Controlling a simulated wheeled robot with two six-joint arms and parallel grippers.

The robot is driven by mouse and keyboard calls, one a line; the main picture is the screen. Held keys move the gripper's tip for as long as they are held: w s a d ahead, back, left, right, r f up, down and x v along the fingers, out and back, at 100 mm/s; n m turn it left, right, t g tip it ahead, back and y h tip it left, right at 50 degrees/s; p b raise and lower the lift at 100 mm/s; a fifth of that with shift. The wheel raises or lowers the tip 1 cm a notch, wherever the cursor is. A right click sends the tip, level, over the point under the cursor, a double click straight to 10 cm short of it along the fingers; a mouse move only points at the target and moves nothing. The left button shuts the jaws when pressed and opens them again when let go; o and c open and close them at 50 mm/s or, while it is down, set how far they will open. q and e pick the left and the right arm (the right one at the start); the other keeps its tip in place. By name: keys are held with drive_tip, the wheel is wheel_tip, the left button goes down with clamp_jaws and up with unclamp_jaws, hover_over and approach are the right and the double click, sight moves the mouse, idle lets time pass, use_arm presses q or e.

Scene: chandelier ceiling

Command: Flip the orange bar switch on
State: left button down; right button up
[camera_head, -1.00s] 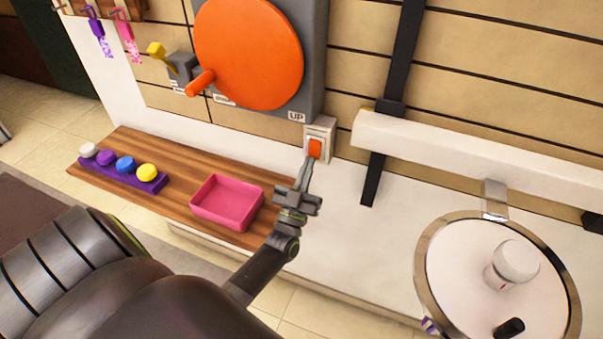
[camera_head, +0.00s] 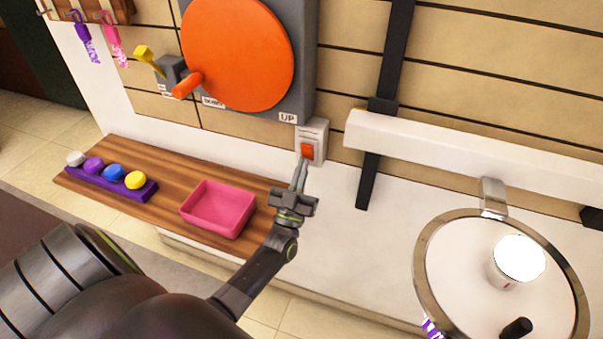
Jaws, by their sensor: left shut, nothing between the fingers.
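The orange bar switch (camera_head: 307,151) sits in a small white wall housing (camera_head: 316,130) below the "UP" label. My left gripper (camera_head: 301,163) is shut and empty, its thin fingers pointing up at the switch. Its tips are just below the orange bar; I cannot tell whether they touch it. The lower edge of the bar is close to the fingertips. My right gripper is not in view.
A large orange disc (camera_head: 238,50) with a handle (camera_head: 187,85) is on the wall above left. A pink tray (camera_head: 218,208) and a purple block with coloured knobs (camera_head: 112,183) stand on the wooden shelf (camera_head: 165,167). A round white-topped stand (camera_head: 455,262) is at right.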

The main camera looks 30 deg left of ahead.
use_arm(q)
drive_tip(key=b+v, duration=0.4)
drive_tip(key=v, duration=0.8)
drive_tip(key=shift+b, duration=0.3)
